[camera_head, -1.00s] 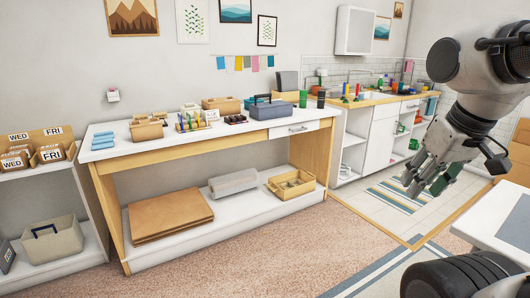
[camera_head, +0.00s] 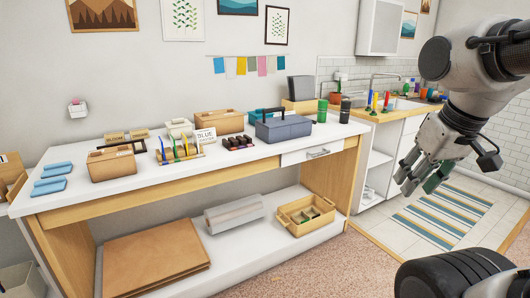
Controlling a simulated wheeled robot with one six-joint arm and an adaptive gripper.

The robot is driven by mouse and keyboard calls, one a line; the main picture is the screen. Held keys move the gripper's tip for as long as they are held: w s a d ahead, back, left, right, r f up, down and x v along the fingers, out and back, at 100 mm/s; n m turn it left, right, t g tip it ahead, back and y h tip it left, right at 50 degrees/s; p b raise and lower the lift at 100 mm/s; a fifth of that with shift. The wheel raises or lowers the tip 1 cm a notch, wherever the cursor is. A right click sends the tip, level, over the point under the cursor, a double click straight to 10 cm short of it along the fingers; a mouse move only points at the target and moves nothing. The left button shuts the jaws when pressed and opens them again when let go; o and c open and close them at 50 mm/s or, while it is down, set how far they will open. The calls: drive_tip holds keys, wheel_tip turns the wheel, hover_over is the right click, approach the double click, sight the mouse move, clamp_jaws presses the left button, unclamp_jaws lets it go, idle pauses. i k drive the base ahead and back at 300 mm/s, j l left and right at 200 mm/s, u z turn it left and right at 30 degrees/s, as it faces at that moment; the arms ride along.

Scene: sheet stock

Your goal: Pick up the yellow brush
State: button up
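A small wooden rack (camera_head: 182,156) stands on the white-topped workbench, holding thin upright tools in several colours. A slim yellow one (camera_head: 186,146) in it looks like the yellow brush, but it is too small to be sure. A card reading BLUE (camera_head: 205,135) stands just behind the rack. My gripper (camera_head: 420,182) hangs at the right of the view, well away from the rack. Its fingers are apart, one with a dark green face, and I see nothing held between them.
The workbench (camera_head: 110,189) also carries blue pads (camera_head: 54,178), wooden boxes (camera_head: 111,163) and a grey-blue toolbox (camera_head: 283,127). Its lower shelf holds brown sheets and a crate (camera_head: 305,215). A kitchen counter with coloured upright items (camera_head: 375,101) stands right. Carpet in front is clear.

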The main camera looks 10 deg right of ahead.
sight(373, 114)
drive_tip(key=i+l+z, duration=0.15)
drive_tip(key=i+z, duration=0.2)
drive_tip(key=i, duration=0.25)
drive_tip(key=i+z, duration=0.35)
drive_tip(key=i, duration=0.25)
drive_tip(key=i+l, duration=0.9)
drive_tip(key=i, duration=0.15)
drive_tip(key=l+z, duration=0.05)
